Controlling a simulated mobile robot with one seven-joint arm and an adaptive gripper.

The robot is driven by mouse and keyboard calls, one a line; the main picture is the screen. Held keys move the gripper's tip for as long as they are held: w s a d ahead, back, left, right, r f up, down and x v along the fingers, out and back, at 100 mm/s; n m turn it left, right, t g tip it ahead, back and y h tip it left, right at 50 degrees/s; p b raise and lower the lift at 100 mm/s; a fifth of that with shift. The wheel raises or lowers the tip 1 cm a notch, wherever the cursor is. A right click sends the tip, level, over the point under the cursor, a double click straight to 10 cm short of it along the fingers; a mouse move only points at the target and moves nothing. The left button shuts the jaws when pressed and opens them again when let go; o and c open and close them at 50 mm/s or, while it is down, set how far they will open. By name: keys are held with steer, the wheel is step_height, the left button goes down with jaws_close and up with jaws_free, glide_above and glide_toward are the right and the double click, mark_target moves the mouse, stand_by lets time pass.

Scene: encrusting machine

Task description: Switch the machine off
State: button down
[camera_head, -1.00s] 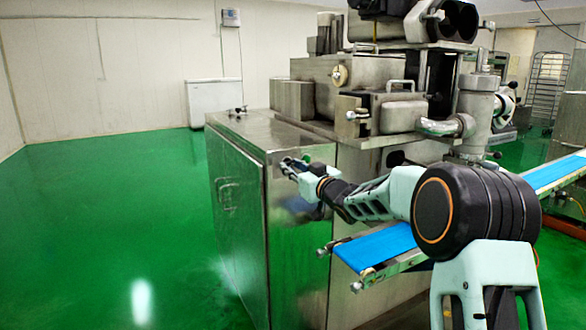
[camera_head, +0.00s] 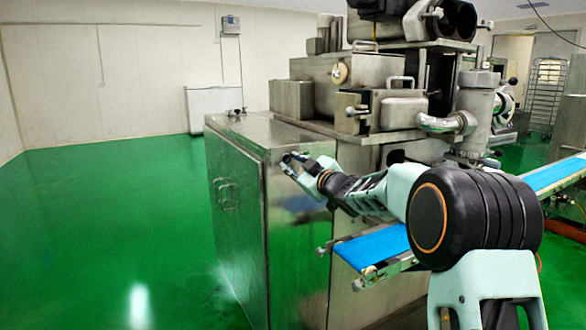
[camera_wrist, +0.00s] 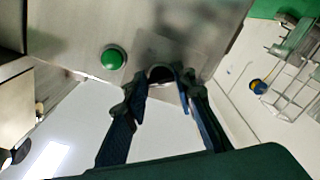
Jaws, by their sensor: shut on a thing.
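The machine (camera_head: 300,225) is a large stainless steel cabinet with metal housings on top. My gripper (camera_head: 288,163) is at the upper part of its front panel, near the top edge. In the wrist view my gripper (camera_wrist: 160,82) has its two fingers on either side of a dark round knob (camera_wrist: 160,73) on the metal panel, shut on it. The fingers hide part of the knob, and its marking cannot be read. A round green button (camera_wrist: 113,57) sits on the same panel, left of the knob and clear of the fingers.
A blue conveyor belt (camera_head: 372,248) sticks out of the machine below my arm. Another blue belt (camera_head: 556,175) runs off at the right. The green floor (camera_head: 90,230) left of the machine is clear. A white chest (camera_head: 213,100) stands by the back wall.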

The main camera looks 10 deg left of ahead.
steer(key=shift+n, duration=0.4)
steer(key=c, duration=1.6)
jaws_free()
steer(key=v, duration=1.2)
steer(key=shift+d, duration=0.1)
